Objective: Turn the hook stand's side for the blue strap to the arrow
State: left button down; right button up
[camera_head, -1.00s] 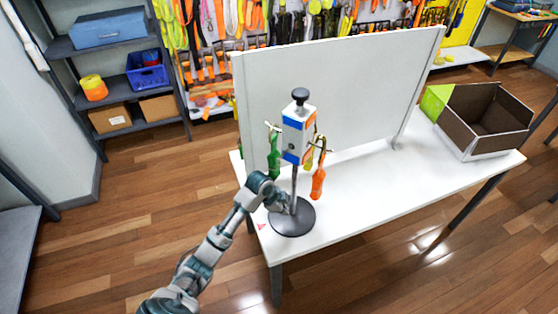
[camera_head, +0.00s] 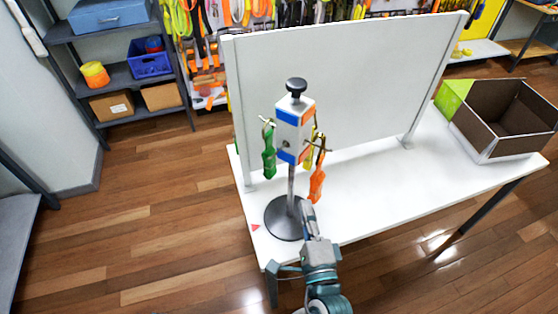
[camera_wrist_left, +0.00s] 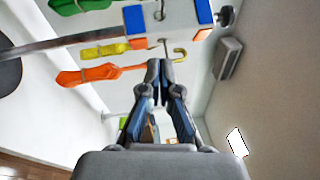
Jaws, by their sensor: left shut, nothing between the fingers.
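The hook stand has a round dark base (camera_head: 281,222), a thin post, a white block (camera_head: 292,131) and a black knob on top. One block side has blue bands and faces front-left; its hook looks bare. The side to its right has orange bands. A green strap (camera_head: 269,155) hangs left, an orange strap (camera_head: 317,183) right, a yellow strap (camera_wrist_left: 105,51) partly behind. No blue strap shows. The red arrow (camera_head: 255,227) lies left of the base. My left gripper (camera_head: 306,205) is shut and empty, right of the post below the orange strap; its fingers also show in the wrist view (camera_wrist_left: 160,70).
A white panel (camera_head: 350,75) stands upright behind the stand on the white table (camera_head: 385,190). The table middle is clear.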

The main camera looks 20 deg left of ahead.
pick_arm(q)
jog(key=s+a+p+x, duration=0.1)
jog(key=a+p+x, duration=0.1)
jog(key=x, duration=1)
jog(key=shift+a+r, duration=0.25)
jog(key=shift+a, duration=0.25)
pick_arm(e)
jog(key=shift+s+r, duration=0.75)
jog(key=shift+r, duration=0.1)
pick_arm(q)
jog(key=shift+w, duration=0.15)
pick_arm(e)
jog(key=shift+s, duration=0.1)
